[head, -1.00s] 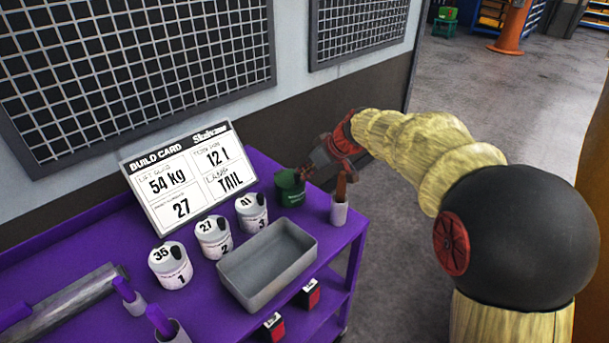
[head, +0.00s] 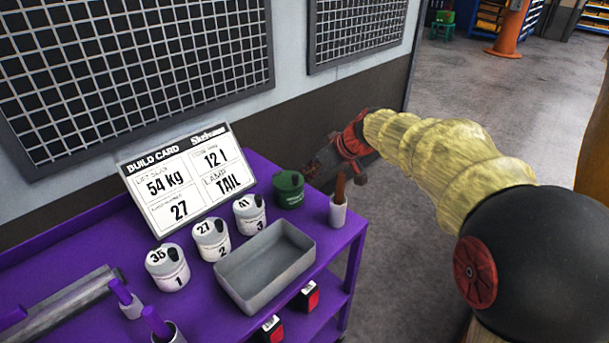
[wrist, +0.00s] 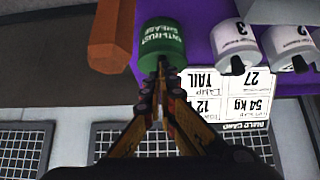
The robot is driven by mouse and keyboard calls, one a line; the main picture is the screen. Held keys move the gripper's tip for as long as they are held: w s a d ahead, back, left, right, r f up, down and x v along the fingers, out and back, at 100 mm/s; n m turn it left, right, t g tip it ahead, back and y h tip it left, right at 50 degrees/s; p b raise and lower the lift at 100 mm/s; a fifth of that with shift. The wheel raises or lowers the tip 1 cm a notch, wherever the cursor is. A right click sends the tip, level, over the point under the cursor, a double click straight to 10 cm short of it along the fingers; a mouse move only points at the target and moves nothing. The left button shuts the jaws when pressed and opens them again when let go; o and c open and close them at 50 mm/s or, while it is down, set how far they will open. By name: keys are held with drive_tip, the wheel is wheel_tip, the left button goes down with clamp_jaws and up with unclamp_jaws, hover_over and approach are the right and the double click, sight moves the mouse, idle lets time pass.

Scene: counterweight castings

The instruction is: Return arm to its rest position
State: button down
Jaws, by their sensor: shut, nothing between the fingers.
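My gripper (head: 312,170) is shut and empty, behind and just right of the green can in the head view. Its fingers also show in the wrist view (wrist: 162,68), tips together, overlapping the near edge of the green can; I cannot tell whether they touch it. The green can (head: 289,190) stands upright on the purple cart by the build card; the wrist view shows its anti-rust grease label (wrist: 163,42). My arm reaches in from the right, bent at the black joint.
The purple cart (head: 205,312) carries three numbered white tins (head: 211,240), a grey tray (head: 262,285), a white cup (head: 338,213) with a brown handle, and the build card (head: 186,182). Grid panels (head: 130,70) hang on the wall behind. The floor at right is open.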

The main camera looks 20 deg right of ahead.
drive_tip(key=v, duration=0.9)
drive_tip(key=s+a+r+m+g+h+p, duration=0.1)
drive_tip(key=s+a+p, duration=0.15)
drive_tip(key=s, duration=0.55)
drive_tip(key=s+a+r+m+h+p, duration=0.1)
drive_tip(key=s+a+m+p, duration=0.15)
drive_tip(key=s, duration=0.65)
drive_tip(key=s+f+m+h+p, duration=0.2)
drive_tip(key=s+f, duration=0.1)
drive_tip(key=s, duration=1)
drive_tip(key=shift+s+g, duration=0.2)
drive_tip(key=shift+g, duration=0.1)
drive_tip(key=shift+m, duration=0.25)
